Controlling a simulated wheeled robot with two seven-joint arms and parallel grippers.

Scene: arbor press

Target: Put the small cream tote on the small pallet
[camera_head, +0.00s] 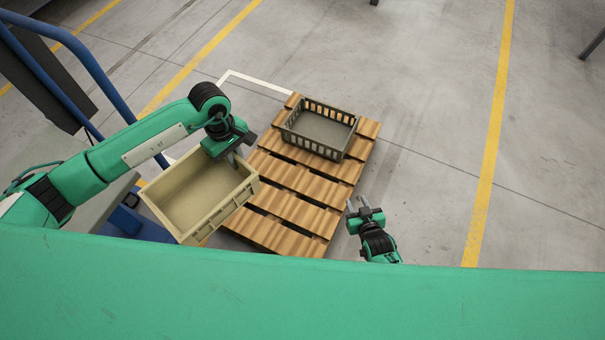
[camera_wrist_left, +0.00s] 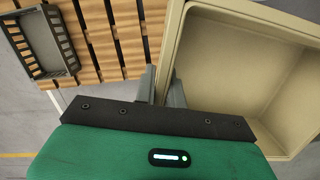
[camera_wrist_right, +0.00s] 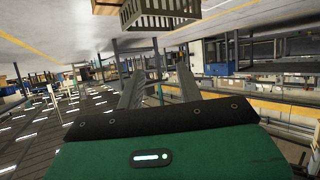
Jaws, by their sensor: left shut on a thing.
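The small cream tote (camera_head: 197,196) is open-topped and empty. In the head view it is tilted and overlaps the left edge of the small wooden pallet (camera_head: 287,207). My left gripper (camera_head: 231,155) is shut on the tote's upper rim. In the left wrist view the fingers (camera_wrist_left: 161,85) pinch the wall of the tote (camera_wrist_left: 250,60), with pallet slats (camera_wrist_left: 115,40) beside it. How high the tote hangs over the pallet I cannot tell. My right gripper (camera_head: 358,204) is open and empty, just right of the pallet. Its fingers (camera_wrist_right: 158,88) are spread in the right wrist view.
A dark grey slatted crate (camera_head: 320,129) stands on the far part of the pallet. The pallet's near slats look bare. A blue frame (camera_head: 95,75) stands at the left. Open concrete floor with yellow lines (camera_head: 490,150) lies to the right.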

